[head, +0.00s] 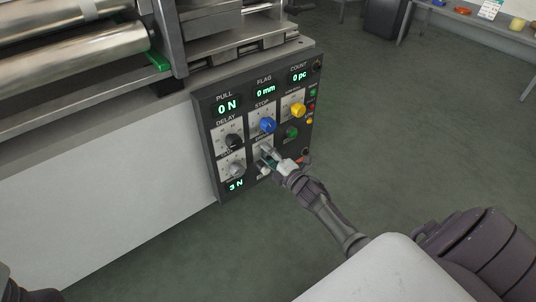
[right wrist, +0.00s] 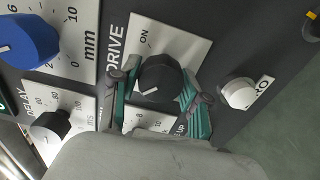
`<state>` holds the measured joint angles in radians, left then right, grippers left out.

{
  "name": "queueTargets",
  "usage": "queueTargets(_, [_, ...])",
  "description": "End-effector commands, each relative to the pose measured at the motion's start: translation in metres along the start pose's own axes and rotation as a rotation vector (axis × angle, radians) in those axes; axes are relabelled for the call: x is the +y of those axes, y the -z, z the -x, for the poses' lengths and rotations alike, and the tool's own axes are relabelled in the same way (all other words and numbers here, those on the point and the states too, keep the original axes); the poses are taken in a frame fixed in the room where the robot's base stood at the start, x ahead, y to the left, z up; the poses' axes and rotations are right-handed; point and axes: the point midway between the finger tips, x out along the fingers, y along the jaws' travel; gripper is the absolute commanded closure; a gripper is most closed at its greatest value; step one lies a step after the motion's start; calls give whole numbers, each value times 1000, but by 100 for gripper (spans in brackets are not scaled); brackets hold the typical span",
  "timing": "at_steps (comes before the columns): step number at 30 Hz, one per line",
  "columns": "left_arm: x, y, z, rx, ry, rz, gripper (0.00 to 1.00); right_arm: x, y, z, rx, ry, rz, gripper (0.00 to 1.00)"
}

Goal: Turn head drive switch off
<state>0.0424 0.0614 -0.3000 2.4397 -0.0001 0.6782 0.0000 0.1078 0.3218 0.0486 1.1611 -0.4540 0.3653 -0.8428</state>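The drive switch (right wrist: 160,76) is a round black knob with a white pointer mark, on a white plate lettered DRIVE, with ON printed above the knob in the right wrist view. The pointer mark faces the lower left, away from ON. My right gripper (right wrist: 160,85) has its two green-padded fingers on either side of the knob, their tips close against it. In the head view my right gripper (head: 268,161) is at the lower middle of the control panel (head: 206,135) and largely covers the switch. My left gripper is not in view.
Close neighbours are the blue stop knob (head: 267,125), the black delay knob (head: 233,141), a grey knob (head: 237,170), a yellow knob (head: 298,110) and a green button (head: 292,133). A white button (right wrist: 239,93) lies beside the right finger. Open floor is to the right.

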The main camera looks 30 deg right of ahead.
Motion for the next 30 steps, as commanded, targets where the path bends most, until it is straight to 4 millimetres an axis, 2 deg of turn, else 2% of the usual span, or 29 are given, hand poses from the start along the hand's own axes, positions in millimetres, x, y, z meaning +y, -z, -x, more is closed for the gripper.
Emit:
queueTargets(1, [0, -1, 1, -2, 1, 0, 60, 0, 0, 0, 0, 0, -1, 42])
queueTargets(3, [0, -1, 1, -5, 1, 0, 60, 0, 0, 0, 0, 0, -1, 33])
queueTargets(14, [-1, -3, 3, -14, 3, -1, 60, 0, 0, 5, 0, 0, -2, 33])
queueTargets(17, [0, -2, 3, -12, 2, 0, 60, -1, 0, 17, 0, 1, -2, 33])
queueTargets(24, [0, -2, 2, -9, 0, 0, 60, -2, 0, 68, 1, 3, -1, 33])
queueTargets(30, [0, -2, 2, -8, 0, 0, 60, -1, 0, 104, -1, 3, -2, 33])
